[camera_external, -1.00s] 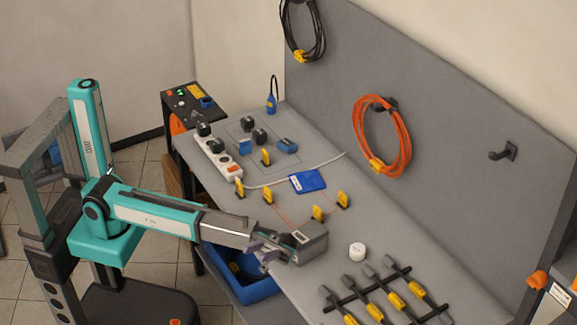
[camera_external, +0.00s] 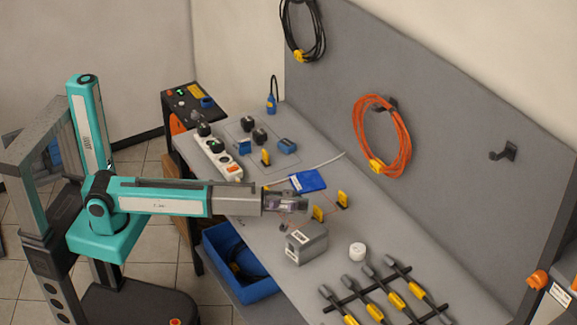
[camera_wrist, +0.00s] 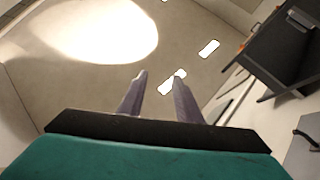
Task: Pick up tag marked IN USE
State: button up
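Several small yellow tags stand on the grey bench in the external view, including one at the back (camera_external: 265,158), one near the middle (camera_external: 318,213) and one to its right (camera_external: 343,199). I cannot read lettering on any of them, so I cannot tell which is marked IN USE. My gripper (camera_external: 287,204) is over the bench, left of the middle tag, and my arm covers part of the bench there. In the wrist view my gripper's two fingers (camera_wrist: 157,90) are apart with nothing between them. No tag shows in that view.
A grey box with a white label (camera_external: 306,243) stands just in front of my gripper. A blue pad (camera_external: 308,181) lies behind it. A blue bin (camera_external: 240,262) sits below the bench edge.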

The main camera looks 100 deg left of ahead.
jog(key=w+a+f+n+t+y+b, duration=0.1)
jog(key=w+a+f+n+t+y, duration=0.15)
jog(key=a, duration=0.25)
jog(key=w+a+f+n+t+y, duration=0.1)
jog(key=w+a+f+t+y, duration=0.15)
jog(key=a+f, duration=0.2)
jog(key=n+t+y+b, duration=0.25)
jog(key=n+y, duration=0.25)
jog(key=y, duration=0.7)
send_near(342, 192)
jog(key=shift+w+f, duration=0.25)
jog(key=shift+f, duration=0.25)
jog(key=shift+p+x, duration=0.7)
jog(key=shift+x, duration=3.65)
jog(key=shift+w+d+r, duration=0.1)
jog(key=shift+d+r, duration=0.05)
jog(key=shift+d, duration=0.05)
jog(key=shift+p+x, duration=0.85)
jog(key=shift+x, duration=1.6)
jog(key=shift+d+r, duration=0.15)
